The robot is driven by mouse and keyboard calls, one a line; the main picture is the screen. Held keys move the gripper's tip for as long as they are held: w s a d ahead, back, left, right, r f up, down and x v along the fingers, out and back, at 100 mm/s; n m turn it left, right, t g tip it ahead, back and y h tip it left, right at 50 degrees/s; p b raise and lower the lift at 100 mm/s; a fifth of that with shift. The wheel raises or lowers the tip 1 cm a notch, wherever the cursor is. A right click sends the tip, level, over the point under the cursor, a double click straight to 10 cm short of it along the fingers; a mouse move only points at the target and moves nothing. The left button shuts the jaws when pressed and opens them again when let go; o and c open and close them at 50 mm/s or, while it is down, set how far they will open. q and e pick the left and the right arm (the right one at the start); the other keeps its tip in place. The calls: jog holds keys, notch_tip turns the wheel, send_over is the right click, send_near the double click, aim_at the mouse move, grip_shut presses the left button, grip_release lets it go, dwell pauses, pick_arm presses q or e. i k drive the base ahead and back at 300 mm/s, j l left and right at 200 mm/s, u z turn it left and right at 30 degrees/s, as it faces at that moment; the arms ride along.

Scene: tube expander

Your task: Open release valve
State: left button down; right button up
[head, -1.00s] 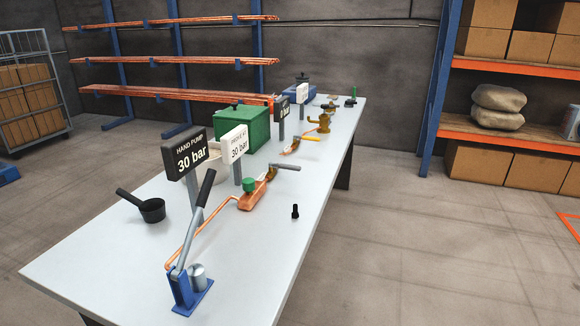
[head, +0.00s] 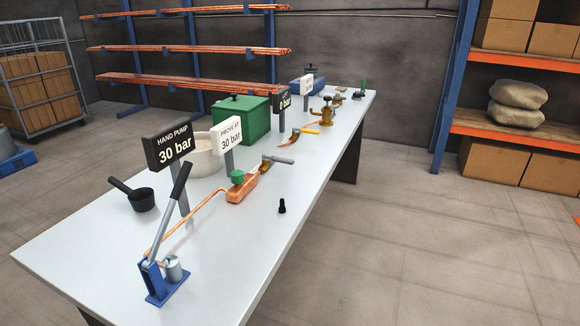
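On the long white table (head: 95,245) a copper-coloured block (head: 241,191) carries a green knob (head: 238,177), which looks like the release valve. A copper pipe (head: 186,217) runs from the block to the blue hand pump (head: 166,280) with its raised black-gripped lever (head: 180,182). The HAND PUMP sign (head: 172,149) reads 30 bar, and the white PROVE AT sign (head: 230,138) also reads 30 bar. A grey-handled fitting (head: 275,160) stands just behind the block. Neither of my grippers shows in the head view.
A black ladle (head: 137,195), a pale pot (head: 203,154), a green box (head: 243,119) and a small black piece (head: 282,206) stand on the table. Brass fittings (head: 326,110) sit farther back. Orange-blue shelving (head: 500,128) stands at right; the floor between is clear.

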aim_at(274, 158)
jog(key=i+l+u, duration=0.1)
jog(key=l, duration=0.45)
jog(key=i+l, duration=0.1)
jog(key=l, duration=0.4)
jog(key=i+l+u, duration=0.1)
jog(key=l, duration=0.25)
jog(key=i+l+u, duration=0.1)
jog(key=l, duration=0.25)
jog(key=i+l+u, duration=0.1)
jog(key=i+l, duration=0.15)
jog(key=l, duration=0.1)
